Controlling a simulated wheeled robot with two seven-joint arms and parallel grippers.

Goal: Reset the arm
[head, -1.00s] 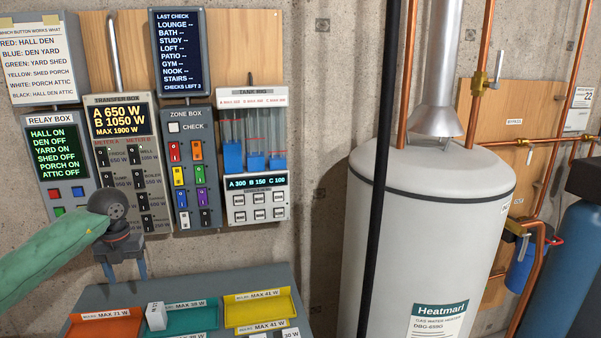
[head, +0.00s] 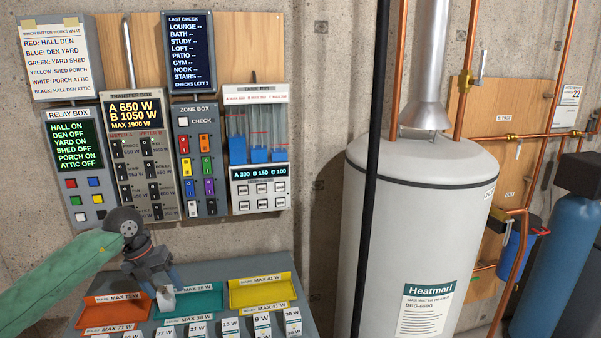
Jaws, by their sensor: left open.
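My left arm, in a green sleeve, comes in from the left in the head view. My left gripper (head: 162,287) points down over the sloped bench, in front of the panel boxes. Its jaws are open, with one finger on either side of a small white block (head: 166,299). The block stands by the left end of the teal tray (head: 205,310), near the orange tray (head: 112,319). I cannot tell whether the fingers touch the block. My right gripper is not in view.
The relay box (head: 88,211), transfer box (head: 157,205), zone box (head: 210,150) and tank rig (head: 268,172) hang behind the gripper. A yellow tray (head: 262,294) and several wattage blocks sit on the bench. A black pole (head: 371,200) and water heater (head: 420,220) stand right.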

